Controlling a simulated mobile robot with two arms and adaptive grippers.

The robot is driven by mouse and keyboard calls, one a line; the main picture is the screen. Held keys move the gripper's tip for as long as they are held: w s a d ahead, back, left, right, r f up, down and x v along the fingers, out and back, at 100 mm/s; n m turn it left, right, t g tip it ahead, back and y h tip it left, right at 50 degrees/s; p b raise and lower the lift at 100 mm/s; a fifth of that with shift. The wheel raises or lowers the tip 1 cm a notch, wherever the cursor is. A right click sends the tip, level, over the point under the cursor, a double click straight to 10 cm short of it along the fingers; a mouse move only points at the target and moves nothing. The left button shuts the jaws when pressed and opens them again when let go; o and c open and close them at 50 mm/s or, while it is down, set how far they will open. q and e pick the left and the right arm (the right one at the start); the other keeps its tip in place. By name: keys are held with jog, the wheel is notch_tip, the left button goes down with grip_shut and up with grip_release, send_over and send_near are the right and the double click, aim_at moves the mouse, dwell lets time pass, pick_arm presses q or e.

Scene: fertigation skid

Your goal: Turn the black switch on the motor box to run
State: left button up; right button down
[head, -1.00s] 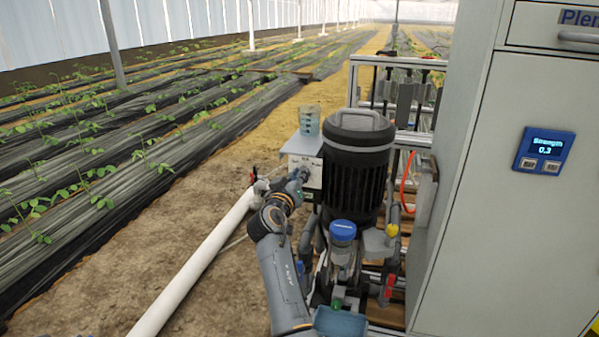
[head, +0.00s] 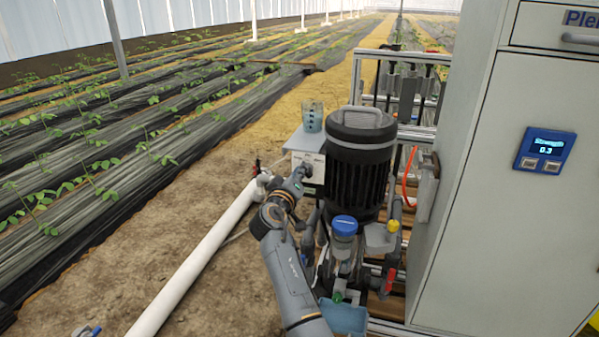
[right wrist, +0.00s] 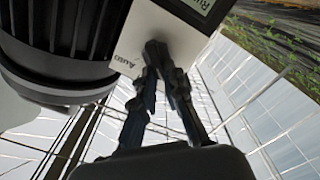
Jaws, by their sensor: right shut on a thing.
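The motor box (head: 308,142) is a pale box on the left side of the black motor (head: 355,165). My right gripper (head: 304,171) is at its front face, with the arm coming up from the bottom. In the right wrist view the two fingers converge on the box face (right wrist: 180,28), and my right gripper (right wrist: 158,50) is shut on the switch. The fingertips hide the switch, so its turn angle cannot be read. A label like "Auto" shows beside the fingertips and one like "Run" at the top edge. My left gripper cannot be made out.
A clear cup (head: 312,117) stands on top of the box. A white pipe (head: 195,260) runs along the ground at left. A tall grey cabinet (head: 480,200) closes off the right. Bare soil lies left of the pipe.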

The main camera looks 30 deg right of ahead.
jog(key=c, duration=1.4)
grip_release()
notch_tip(320, 180, up, 10)
jog(key=shift+o, duration=0.4)
